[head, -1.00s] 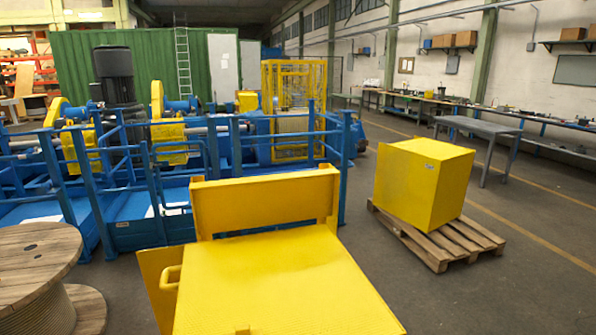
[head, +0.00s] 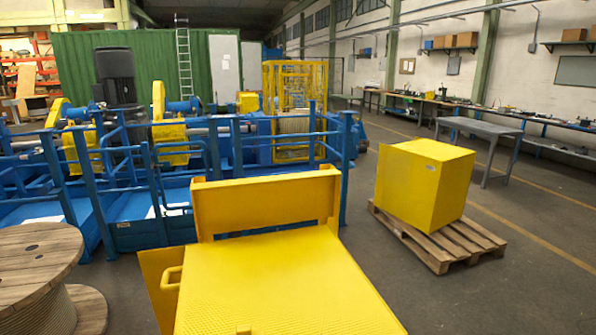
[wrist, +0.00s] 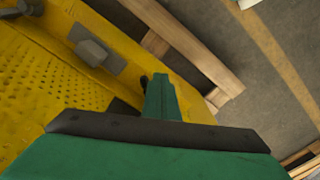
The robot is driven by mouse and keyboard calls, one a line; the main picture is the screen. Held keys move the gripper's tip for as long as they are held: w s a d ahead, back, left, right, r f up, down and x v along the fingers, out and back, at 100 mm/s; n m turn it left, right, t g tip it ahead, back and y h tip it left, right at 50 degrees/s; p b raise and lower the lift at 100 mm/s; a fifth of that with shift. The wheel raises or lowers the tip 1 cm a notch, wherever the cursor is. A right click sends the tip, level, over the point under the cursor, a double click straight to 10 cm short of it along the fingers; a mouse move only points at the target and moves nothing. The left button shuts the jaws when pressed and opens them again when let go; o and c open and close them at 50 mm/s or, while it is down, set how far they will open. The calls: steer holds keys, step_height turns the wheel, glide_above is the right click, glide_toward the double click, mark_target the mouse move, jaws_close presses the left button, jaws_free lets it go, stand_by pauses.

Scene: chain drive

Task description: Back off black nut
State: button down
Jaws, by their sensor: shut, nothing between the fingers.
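My gripper (wrist: 160,97) shows in the wrist view as green fingers rising from a dark bar, shut with nothing between them. A small black part (wrist: 144,81) sits just left of the fingertips, partly hidden by them; I cannot tell whether it is the black nut or whether the fingers touch it. Beside it lies yellow perforated metal (wrist: 40,85) with a grey block (wrist: 92,50) on a grey plate. In the head view neither my gripper nor a black nut can be made out.
A yellow open-lidded housing (head: 270,285) fills the near middle of the head view. A yellow box (head: 424,185) stands on a wooden pallet (head: 440,250) at right. Blue railings (head: 75,190) and a cable reel (head: 35,265) are at left. Floor at the right front is clear.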

steer(key=shift+d, duration=0.2)
steer(key=shift+w+d, duration=0.25)
steer(key=shift+d, duration=0.05)
steer(key=shift+w+d, duration=0.2)
steer(key=shift+w, duration=0.05)
steer(key=shift+w+d, duration=0.2)
steer(key=shift+w, duration=0.2)
stand_by(0.6)
steer(key=shift+d, duration=0.15)
step_height(320, 180, up, 6)
steer(key=shift+s+d, duration=0.2)
stand_by(0.7)
